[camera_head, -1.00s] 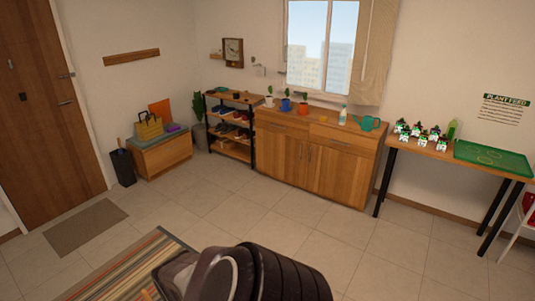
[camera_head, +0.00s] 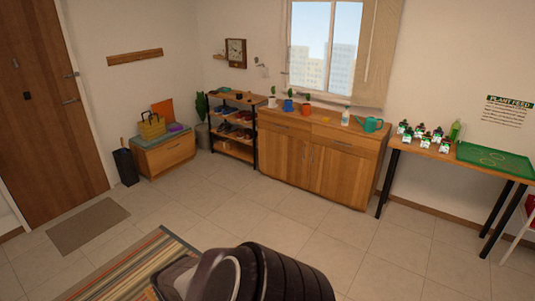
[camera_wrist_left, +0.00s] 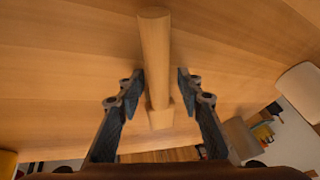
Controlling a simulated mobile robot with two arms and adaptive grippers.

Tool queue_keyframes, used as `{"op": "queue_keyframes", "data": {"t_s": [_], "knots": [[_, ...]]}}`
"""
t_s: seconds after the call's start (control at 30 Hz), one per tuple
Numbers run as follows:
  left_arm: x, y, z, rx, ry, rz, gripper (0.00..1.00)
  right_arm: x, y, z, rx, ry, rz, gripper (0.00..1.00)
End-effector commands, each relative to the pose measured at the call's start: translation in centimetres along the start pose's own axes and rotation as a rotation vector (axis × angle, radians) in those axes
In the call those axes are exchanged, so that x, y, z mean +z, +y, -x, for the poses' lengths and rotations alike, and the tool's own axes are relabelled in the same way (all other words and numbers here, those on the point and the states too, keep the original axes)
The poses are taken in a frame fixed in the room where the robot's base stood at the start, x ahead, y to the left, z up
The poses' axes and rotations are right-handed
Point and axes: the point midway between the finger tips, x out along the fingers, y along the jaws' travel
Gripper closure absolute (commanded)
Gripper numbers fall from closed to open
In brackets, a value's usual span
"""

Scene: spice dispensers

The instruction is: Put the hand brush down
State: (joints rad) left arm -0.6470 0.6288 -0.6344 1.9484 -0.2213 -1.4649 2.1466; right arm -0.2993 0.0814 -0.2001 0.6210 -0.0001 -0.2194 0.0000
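In the left wrist view, a pale wooden handle with a wider block at its lower end, which looks like the hand brush (camera_wrist_left: 155,60), lies against a wooden surface (camera_wrist_left: 70,60). No bristles show. My left gripper (camera_wrist_left: 160,80) has its two dark fingers apart, one on each side of the handle, with a narrow gap visible at least on the right. Whether the brush rests on the surface cannot be told. In the head view neither gripper nor the brush shows. My right gripper is not in view.
The head view shows a wooden cabinet (camera_head: 310,165) with pots, a shoe rack (camera_head: 233,135), a bench (camera_head: 163,155) and a table (camera_head: 430,157) with several small bottles and a green tray (camera_head: 495,160). Tiled floor between is clear. A striped rug (camera_head: 135,268) lies at bottom left.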

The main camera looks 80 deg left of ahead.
Motion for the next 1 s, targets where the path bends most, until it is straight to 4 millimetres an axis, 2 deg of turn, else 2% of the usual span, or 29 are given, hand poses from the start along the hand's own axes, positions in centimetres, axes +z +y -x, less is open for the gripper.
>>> {"op": "queue_keyframes", "data": {"t_s": [0.17,0.7,0.83,1.0], "knots": [[-0.6,-0.2,1.3,0.002,0.0,-0.002,0.66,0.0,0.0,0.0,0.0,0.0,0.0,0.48],[-0.3,-0.1,11.2,0.002,-0.003,0.003,0.66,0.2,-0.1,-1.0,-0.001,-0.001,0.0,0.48],[-0.4,-0.2,12.5,0.0,-0.001,0.002,0.66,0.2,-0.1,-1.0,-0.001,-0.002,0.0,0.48],[-0.5,-0.2,13.0,-0.001,0.001,0.002,0.66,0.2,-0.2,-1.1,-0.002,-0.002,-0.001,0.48]]}}
